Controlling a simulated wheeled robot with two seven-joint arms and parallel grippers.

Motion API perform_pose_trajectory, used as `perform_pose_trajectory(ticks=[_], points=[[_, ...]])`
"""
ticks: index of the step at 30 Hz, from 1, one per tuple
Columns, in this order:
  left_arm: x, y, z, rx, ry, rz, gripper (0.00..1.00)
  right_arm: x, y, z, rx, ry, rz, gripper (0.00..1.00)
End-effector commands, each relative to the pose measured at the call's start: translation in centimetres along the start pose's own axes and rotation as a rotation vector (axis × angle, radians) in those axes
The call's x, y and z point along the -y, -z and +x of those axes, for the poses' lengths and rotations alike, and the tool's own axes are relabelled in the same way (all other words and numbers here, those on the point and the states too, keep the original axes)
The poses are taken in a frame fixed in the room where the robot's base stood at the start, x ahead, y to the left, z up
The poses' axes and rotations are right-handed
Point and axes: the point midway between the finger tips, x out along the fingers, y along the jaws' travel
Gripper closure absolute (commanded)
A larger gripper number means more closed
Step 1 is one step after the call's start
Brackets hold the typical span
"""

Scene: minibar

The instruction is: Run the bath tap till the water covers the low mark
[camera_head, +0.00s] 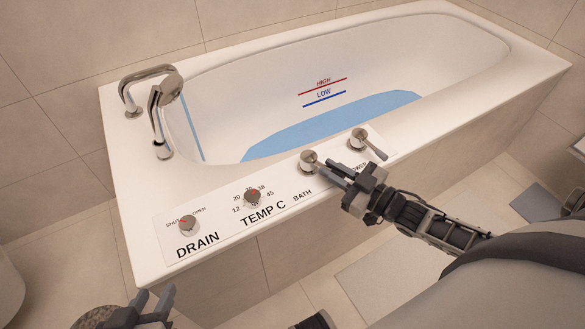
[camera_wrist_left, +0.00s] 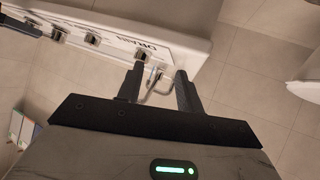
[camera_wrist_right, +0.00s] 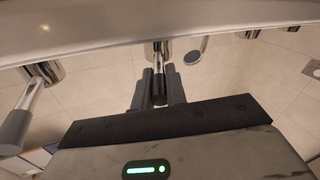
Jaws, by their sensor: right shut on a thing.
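The bath (camera_head: 450,110) holds blue water (camera_head: 330,123) whose surface lies below the blue LOW mark (camera_head: 324,99). A thin blue stream runs down inside the tap end of the bath (camera_head: 190,130). The bath tap (camera_head: 310,160), a round metal knob with a lever, sits on the rim above the BATH label. My right gripper (camera_head: 337,171) is shut on its lever; in the right wrist view the lever (camera_wrist_right: 159,88) lies between the fingers. My left gripper (camera_head: 153,308) is open and empty, low in front of the rim's near corner.
A second lever tap (camera_head: 360,140) stands right beside the bath tap. The temperature dial (camera_head: 252,196) and the drain knob (camera_head: 188,225), its pointer towards SHUT, are to the left. The spout and hand shower (camera_head: 166,90) stand on the left rim. The red HIGH mark (camera_head: 322,86) is above LOW.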

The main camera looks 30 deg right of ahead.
Motion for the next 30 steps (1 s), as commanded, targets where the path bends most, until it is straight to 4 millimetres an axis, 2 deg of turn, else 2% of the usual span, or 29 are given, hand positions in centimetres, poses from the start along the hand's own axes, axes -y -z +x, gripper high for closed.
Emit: perform_pose_trajectory(ticks=[1,6,9,17,18,20,30], points=[[0.0,-0.7,0.2,0.007,-0.002,-0.003,0.64,-0.5,-0.5,-0.6,0.0,0.034,-0.005,1.0],[-0.1,-2.1,1.5,0.041,-0.017,-0.008,0.64,-1.2,-0.6,-0.8,-0.022,0.113,0.001,1.0],[-0.2,-2.2,2.1,0.049,-0.024,-0.005,0.64,-1.3,-0.4,-0.8,-0.025,0.131,0.004,1.0],[-0.5,-1.7,2.2,0.042,-0.03,-0.003,0.64,-1.2,-0.4,-0.7,-0.024,0.136,0.005,1.0],[-0.5,-1.7,2.1,0.041,-0.03,-0.003,0.64,-1.2,-0.4,-0.6,-0.024,0.136,0.004,0.81],[-0.5,-1.6,2.1,0.04,-0.03,-0.003,0.64,-1.2,-0.4,-0.6,-0.024,0.136,0.004,0.65],[-0.4,-2.0,1.9,0.048,-0.027,-0.006,0.64,-1.2,-0.3,-0.5,-0.027,0.134,0.003,0.65]])
